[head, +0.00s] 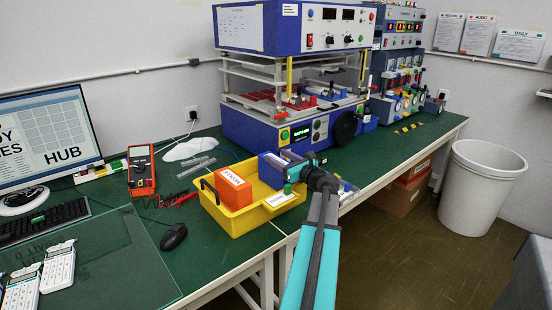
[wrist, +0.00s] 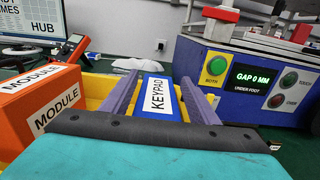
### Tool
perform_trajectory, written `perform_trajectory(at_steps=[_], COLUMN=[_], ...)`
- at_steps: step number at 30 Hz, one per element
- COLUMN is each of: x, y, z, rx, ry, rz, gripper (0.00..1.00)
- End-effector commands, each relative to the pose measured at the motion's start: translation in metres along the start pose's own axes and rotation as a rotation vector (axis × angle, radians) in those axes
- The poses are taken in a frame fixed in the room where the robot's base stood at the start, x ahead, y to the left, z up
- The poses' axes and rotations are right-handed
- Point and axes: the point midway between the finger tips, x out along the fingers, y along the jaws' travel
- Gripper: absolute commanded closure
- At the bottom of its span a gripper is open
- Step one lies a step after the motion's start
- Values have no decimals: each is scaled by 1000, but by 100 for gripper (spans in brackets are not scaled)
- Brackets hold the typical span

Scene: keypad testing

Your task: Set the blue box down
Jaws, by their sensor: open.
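The blue box (head: 268,173) sits in the back right part of the yellow tray (head: 238,222), beside an orange box (head: 233,187). In the wrist view the blue box (wrist: 157,105) shows a white KEYPAD label on top. My gripper (head: 292,170) is at the right side of the blue box in the head view. In the wrist view my gripper (wrist: 164,88) has one finger on each side of the box, with narrow gaps visible; it is open. The underside of the box is hidden, so I cannot see its contact with the tray floor.
The blue press machine (head: 255,130) stands close behind the tray; its display (wrist: 252,78) reads GAP 0 MM. A white bin (head: 478,190) stands on the floor at right.

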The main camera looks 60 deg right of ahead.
Motion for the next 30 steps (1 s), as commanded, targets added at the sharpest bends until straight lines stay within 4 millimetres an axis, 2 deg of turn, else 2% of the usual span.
perform_trajectory(at_steps=[12,18,24,30], x=[-67,-92,-102,-102], y=[1,1,1,0], z=[0,0,0,0], rx=[-1,-1,-1,-1], ry=[0,0,0,0], rz=[-2,-1,1,1], gripper=[45,45,45,45])
